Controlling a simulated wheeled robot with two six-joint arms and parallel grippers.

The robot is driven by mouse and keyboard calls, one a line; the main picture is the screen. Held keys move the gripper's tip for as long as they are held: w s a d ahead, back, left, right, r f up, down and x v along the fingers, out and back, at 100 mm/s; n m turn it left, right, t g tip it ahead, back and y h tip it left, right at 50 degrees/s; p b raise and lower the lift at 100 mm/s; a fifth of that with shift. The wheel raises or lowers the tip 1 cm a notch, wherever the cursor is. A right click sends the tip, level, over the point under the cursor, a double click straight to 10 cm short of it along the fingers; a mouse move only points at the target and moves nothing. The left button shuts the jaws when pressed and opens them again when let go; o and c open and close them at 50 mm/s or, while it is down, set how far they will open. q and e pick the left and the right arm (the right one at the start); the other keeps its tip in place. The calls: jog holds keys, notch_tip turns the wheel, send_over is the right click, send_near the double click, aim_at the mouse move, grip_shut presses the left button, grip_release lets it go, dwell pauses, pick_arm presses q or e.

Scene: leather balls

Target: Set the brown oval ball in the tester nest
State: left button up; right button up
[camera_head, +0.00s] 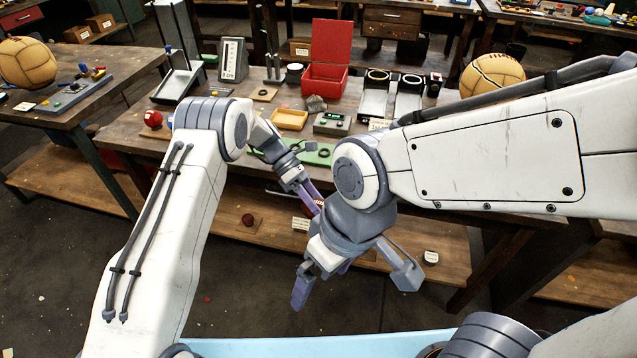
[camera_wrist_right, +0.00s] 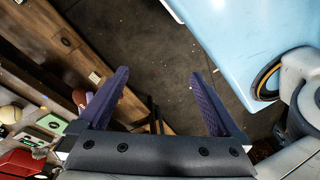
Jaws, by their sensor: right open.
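My right gripper (camera_head: 352,284) is open and empty, pointing down in front of the workbench. Its two purple fingers stand wide apart in the right wrist view (camera_wrist_right: 158,82). My left gripper (camera_head: 310,196) is just behind it, partly hidden by my right wrist. A reddish-brown rounded piece, which looks like the brown oval ball (camera_head: 317,203), shows between the left fingers. It also shows in the right wrist view (camera_wrist_right: 79,97), mostly hidden behind a right finger. A green board with a black ring (camera_head: 323,153), seemingly the tester nest, lies on the bench beyond, partly covered by my arms.
The workbench (camera_head: 240,110) carries a red open box (camera_head: 328,62), a yellow tray (camera_head: 289,118), a small display box (camera_head: 332,123) and a red ball (camera_head: 153,118). A large tan ball (camera_head: 492,73) sits at right. A dark ball (camera_head: 248,219) lies on the lower shelf.

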pick_arm(q)
jog(key=s+a+n+t, duration=0.2)
jog(key=a+n+t, duration=0.5)
jog(key=a, duration=0.3)
jog(key=s+a+f+n+t+h, duration=0.1)
jog(key=s+a+n+t, duration=0.1)
jog(key=a+n+t, duration=0.4)
jog(key=a+n, duration=0.2)
jog(key=a, duration=0.2)
jog(key=shift+s+a+n+t, duration=0.4)
pick_arm(e)
jog(key=d, duration=0.1)
jog(key=s+d+m+h, duration=0.1)
jog(key=d, duration=0.1)
jog(key=shift+f, duration=0.1)
